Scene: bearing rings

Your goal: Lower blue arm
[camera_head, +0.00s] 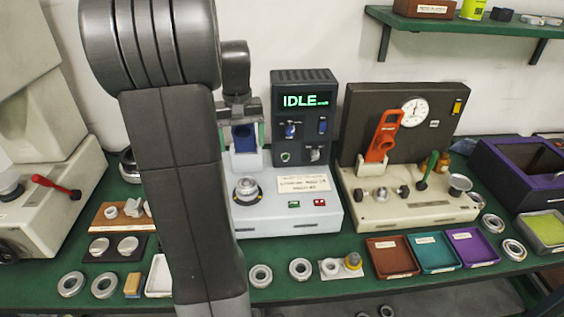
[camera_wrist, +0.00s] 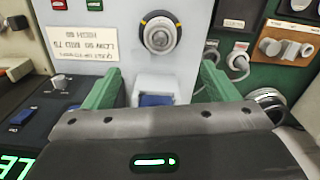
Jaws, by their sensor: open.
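The blue arm (camera_head: 244,138) stands raised at the back of the light grey machine (camera_head: 290,213), left of its dark display panel. In the wrist view its blue part (camera_wrist: 155,100) shows between my two green fingers, with a pale block just beyond it. My gripper (camera_wrist: 162,72) is open around the blue arm, one finger on each side. I cannot tell whether either finger touches it. Part of the arm is hidden by my gripper. A round metal fixture (camera_head: 246,190) sits on the machine's top in front of the arm.
The display (camera_head: 305,101) reads IDLE. To the right stands a beige machine (camera_head: 410,208) with a raised orange lever (camera_head: 382,138) and a gauge. Bearing rings and coloured trays (camera_head: 392,258) line the table front. A machine with a red lever (camera_head: 55,186) is at left.

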